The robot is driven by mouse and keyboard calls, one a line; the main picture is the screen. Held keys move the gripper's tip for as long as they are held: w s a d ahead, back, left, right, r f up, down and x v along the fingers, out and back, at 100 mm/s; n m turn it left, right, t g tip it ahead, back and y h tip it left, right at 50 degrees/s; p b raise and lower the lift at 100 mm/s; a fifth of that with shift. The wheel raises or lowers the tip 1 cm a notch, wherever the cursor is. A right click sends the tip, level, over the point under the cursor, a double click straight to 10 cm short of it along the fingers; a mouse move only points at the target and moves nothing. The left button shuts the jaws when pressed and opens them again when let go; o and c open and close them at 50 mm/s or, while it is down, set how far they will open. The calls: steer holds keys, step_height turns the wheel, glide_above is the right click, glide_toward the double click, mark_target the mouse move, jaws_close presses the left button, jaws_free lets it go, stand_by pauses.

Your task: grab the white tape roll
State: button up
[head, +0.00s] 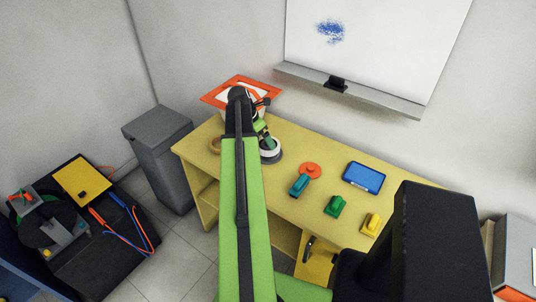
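A white ring that looks like the white tape roll (269,145) rests on the yellow table in the head view, just right of my arm, with a dark round part below it. My green and black arm reaches across the table and hides part of the area to its left. My gripper (262,127) is at the far end of the arm, close above the white ring. Its fingers are small and mostly hidden, so I cannot tell whether they are open or shut, or touching the ring.
On the yellow table (293,205) are a tan ring (214,145), an orange disc (311,170), a blue box (364,178), and teal, green and yellow pieces. An orange-rimmed container (212,97) stands behind. A grey bin (160,150) is left; a whiteboard hangs above.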

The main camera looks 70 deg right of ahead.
steer(key=b+x, duration=0.5)
steer(key=shift+s+d+f, duration=0.1)
steer(key=shift+f, duration=0.05)
steer(key=shift+r, duration=0.2)
steer(key=c, duration=1.3)
step_height(320, 180, up, 5)
steer(key=p, duration=0.5)
steer(key=shift+r+p, duration=0.15)
steer(key=shift+p, duration=0.25)
steer(key=shift+s+a+r+p, duration=0.75)
steer(key=shift+s+r+p, duration=0.2)
steer(key=shift+s, duration=0.85)
steer(key=shift+s+a+r+p, duration=0.75)
steer(key=shift+s+r+p, duration=0.2)
steer(key=shift+s, duration=0.85)
steer(key=shift+s+a+r+p, duration=0.7)
steer(key=shift+s+r+p, duration=0.25)
steer(key=shift+s, duration=0.85)
